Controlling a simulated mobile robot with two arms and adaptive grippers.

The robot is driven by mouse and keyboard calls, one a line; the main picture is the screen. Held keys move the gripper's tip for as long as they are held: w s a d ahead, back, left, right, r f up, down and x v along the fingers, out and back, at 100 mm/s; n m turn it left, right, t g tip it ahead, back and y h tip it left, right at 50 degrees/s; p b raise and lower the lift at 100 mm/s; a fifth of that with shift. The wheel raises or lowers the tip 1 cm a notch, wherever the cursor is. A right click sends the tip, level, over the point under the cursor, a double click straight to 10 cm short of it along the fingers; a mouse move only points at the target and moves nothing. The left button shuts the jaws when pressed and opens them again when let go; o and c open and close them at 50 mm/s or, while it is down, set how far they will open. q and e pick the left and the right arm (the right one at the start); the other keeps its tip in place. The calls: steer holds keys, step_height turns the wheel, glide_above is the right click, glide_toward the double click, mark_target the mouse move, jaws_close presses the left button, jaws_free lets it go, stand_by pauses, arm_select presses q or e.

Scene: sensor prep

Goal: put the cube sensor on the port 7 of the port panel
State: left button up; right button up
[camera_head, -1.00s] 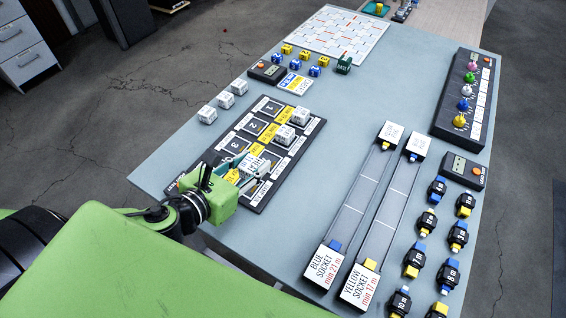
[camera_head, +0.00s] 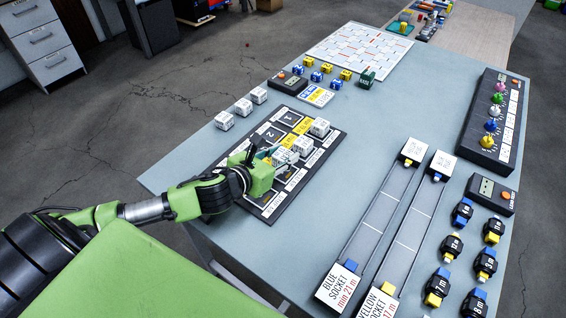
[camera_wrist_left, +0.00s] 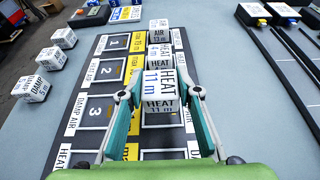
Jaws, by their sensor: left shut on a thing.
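The black port panel (camera_head: 212,166) lies on the table, with numbered squares 1, 2 and 3 readable in its left column. My left gripper (camera_head: 279,160) is shut on a white cube sensor (camera_head: 284,156) over the panel's right column. In the left wrist view, this cube (camera_wrist_left: 160,86) reads HEAT 11 m and sits between my gripper's teal fingers (camera_wrist_left: 160,97). It is roughly level with square 3; I cannot tell whether it touches the panel. Two other white cubes, HEAT (camera_wrist_left: 160,57) and AIR 13 m (camera_wrist_left: 159,36), stand just beyond it. The number 7 is not readable.
Several loose white cubes (camera_head: 243,106) stand on the table left of the panel. Two socket tracks (camera_head: 385,205) run to its right. A meter (camera_head: 290,82) and small blue and yellow cubes (camera_head: 316,76) lie beyond it. Bare table separates panel and tracks.

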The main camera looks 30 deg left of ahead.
arm_select(q)
steer(key=shift+w+f, duration=0.15)
steer(key=shift+f, duration=1.6)
steer(key=o, duration=1.1)
steer(key=shift+f, duration=0.15)
steer(key=v, duration=1)
steer(key=shift+s+a, duration=0.1)
steer(key=shift+s, duration=0.1)
steer(key=shift+v, duration=0.9)
